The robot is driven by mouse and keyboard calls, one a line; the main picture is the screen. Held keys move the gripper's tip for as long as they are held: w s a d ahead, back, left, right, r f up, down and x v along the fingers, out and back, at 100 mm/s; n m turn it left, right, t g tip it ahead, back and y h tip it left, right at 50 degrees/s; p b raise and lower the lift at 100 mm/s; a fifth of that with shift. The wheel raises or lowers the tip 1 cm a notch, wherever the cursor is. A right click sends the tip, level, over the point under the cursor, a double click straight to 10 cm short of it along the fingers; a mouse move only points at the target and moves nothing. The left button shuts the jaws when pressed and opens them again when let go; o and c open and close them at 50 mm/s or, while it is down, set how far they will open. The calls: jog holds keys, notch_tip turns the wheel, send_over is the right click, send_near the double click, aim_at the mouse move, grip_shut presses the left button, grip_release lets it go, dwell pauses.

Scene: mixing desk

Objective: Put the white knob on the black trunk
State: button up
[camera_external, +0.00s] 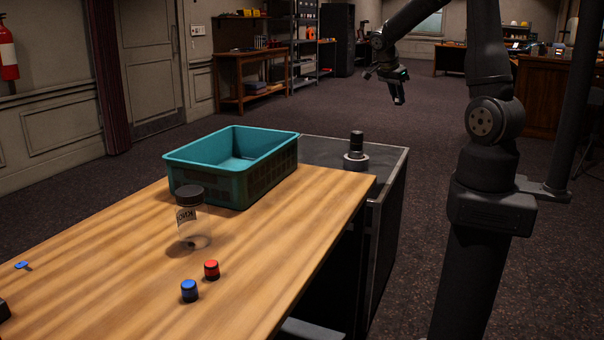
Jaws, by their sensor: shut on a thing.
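The black trunk (390,190) stands against the far right end of the wooden table, with a dark flat top and grey edges. My gripper (398,98) is raised in the air beyond the trunk and to its upper right, apart from it, pointing down. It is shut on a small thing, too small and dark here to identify. I cannot make out a white knob anywhere in view. A black cylinder with a grey ring round its base (356,160) stands upright on the trunk's top.
A teal crate (210,187) sits at the table's far end. A clear jar with a black lid (190,195) stands before it. A red-topped cap (212,270), a blue-topped cap (189,291) and a small blue piece (22,265) lie nearer. The trunk top left of the cylinder is clear.

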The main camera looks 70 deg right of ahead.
jog(key=s+d+f+m, duration=0.1)
jog(key=s+f, duration=0.1)
jog(key=f, duration=0.7)
jog(key=s+f+m, duration=0.1)
jog(key=s+f, duration=0.1)
jog(key=f, duration=0.8)
jog(key=w+a+f, duration=0.1)
jog(key=w+f, duration=0.1)
jog(key=w, duration=0.1)
jog(key=w+a+f, duration=0.1)
jog(key=w+f, duration=0.1)
jog(key=w, duration=0.2)
jog(key=w+a+f, duration=0.2)
jog(key=w, duration=0.2)
jog(key=shift+a+f, duration=0.1)
jog(key=shift+f, duration=0.25)
jog(key=shift+a+f+g, duration=0.1)
jog(key=shift+f+g, duration=0.2)
jog(key=shift+f, duration=1.75)
jog(key=o, duration=0.5)
jog(key=shift+f, duration=0.15)
jog(key=o, duration=0.5)
jog(key=shift+c, duration=0.2)
